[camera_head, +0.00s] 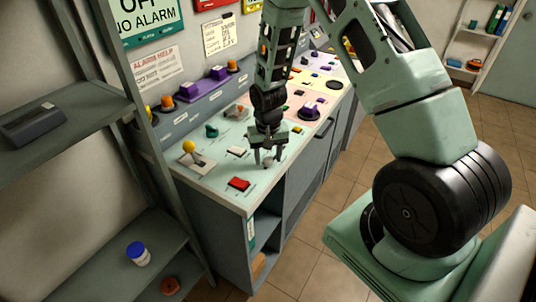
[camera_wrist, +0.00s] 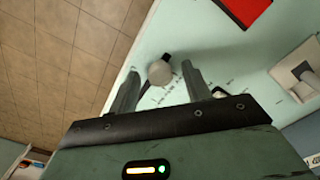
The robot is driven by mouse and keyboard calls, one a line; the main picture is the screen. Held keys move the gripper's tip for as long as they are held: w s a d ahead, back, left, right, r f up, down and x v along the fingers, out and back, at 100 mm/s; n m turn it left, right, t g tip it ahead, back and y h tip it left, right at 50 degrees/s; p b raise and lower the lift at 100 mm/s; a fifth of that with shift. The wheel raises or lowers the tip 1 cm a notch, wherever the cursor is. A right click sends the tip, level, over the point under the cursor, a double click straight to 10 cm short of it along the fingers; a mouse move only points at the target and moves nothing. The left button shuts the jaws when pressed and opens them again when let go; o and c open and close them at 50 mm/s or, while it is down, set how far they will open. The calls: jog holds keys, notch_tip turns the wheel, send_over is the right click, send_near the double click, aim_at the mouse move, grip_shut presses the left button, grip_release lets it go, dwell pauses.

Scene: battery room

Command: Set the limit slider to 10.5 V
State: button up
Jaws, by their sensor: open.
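My gripper (camera_head: 266,161) is over the pale green section of the console top (camera_head: 215,183), near its front edge. In the wrist view its two fingers (camera_wrist: 160,87) are apart and empty. A small grey round knob (camera_wrist: 160,72) with a dark part at its top lies between and just beyond the fingertips; whether they touch it is unclear. Small printed marks (camera_wrist: 172,93) sit beside it, too small to read. In the head view the knob (camera_head: 268,163) is partly hidden by the gripper. I cannot tell for certain which control is the limit slider or its setting.
A red square control (camera_head: 238,184), a yellow-ball lever (camera_head: 190,147) and a white switch (camera_head: 236,151) stand nearby on the panel. Purple and orange controls (camera_head: 218,73) line the back ledge. A grey shelf (camera_head: 60,125) stands left. Tiled floor (camera_head: 320,215) is open in front.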

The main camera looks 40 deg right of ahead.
aim_at(273, 149)
grip_shut()
jog(key=d, duration=0.1)
jog(key=w+d, duration=0.1)
jog(key=d, duration=0.1)
jog(key=shift+w, duration=0.1)
grip_release()
jog(key=shift+a, duration=0.1)
notch_tip(273, 149, up, 18)
jog(key=b, duration=0.3)
jog(key=shift+f, duration=0.25)
dwell(0.4)
